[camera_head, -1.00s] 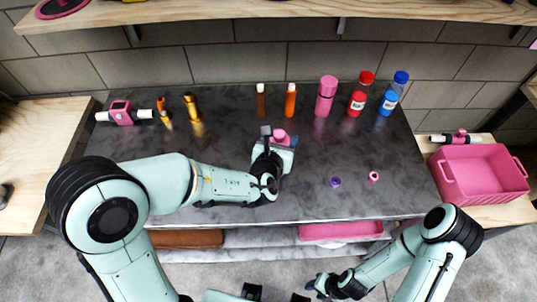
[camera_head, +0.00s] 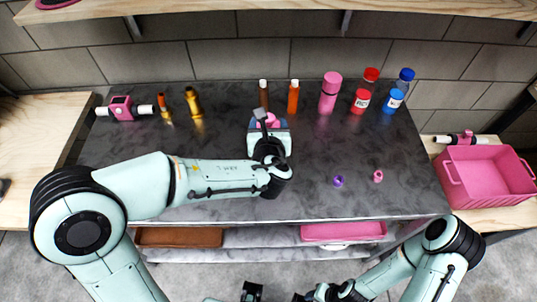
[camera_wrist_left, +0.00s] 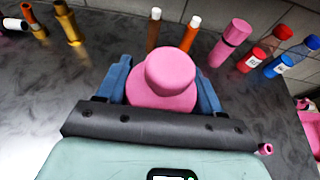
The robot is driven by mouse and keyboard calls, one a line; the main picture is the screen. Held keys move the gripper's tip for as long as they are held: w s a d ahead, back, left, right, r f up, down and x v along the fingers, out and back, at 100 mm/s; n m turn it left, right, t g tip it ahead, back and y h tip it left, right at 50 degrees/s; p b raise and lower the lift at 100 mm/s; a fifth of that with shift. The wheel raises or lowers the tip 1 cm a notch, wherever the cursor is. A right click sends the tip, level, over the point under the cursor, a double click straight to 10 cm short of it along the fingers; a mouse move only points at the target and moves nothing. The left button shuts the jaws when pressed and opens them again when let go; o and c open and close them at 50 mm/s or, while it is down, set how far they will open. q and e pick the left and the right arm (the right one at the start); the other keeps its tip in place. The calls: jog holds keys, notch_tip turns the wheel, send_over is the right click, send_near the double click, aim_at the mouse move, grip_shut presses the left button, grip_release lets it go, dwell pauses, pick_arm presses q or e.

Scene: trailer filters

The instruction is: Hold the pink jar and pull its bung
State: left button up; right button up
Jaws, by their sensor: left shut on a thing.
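A pink jar (camera_wrist_left: 150,100), squat with a rounded pink top (camera_wrist_left: 170,68), is between the blue fingers of my left gripper (camera_wrist_left: 161,88) in the left wrist view. The fingers are shut on its sides. The top looks like the bung and sits on the jar; the lower part is hidden by the gripper. In the head view my left gripper (camera_head: 268,124) is over the middle back of the dark table, and only a little pink shows between its fingers. My right gripper (camera_head: 318,293) is low at the bottom edge, in front of the table, partly cut off; its jaws are unclear.
A tall pink bottle (camera_head: 330,93), red bottles, blue bottles, and brown and orange bottles line the table's back. Gold bottles (camera_head: 194,102) stand at back left. A purple ring (camera_head: 338,181) and a pink ring (camera_head: 377,176) lie front right. A pink crate (camera_head: 488,172) is at right.

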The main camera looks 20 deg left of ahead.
pick_arm(q)
notch_tip(320, 180, down, 11)
jog(key=shift+r+b, duration=0.1)
jog(key=shift+b, duration=0.65)
pick_arm(e)
jog(key=shift+s+f, duration=0.2)
jog(key=shift+f, duration=0.3)
jog(key=shift+s+f, duration=0.2)
jog(key=shift+f, duration=0.3)
pick_arm(q)
jog(key=shift+f, duration=0.2)
jog(key=o, duration=1.1)
jog(key=shift+f, duration=0.1)
jog(key=o, duration=0.4)
pick_arm(e)
jog(key=shift+s+f, duration=0.1)
jog(key=shift+f, duration=0.1)
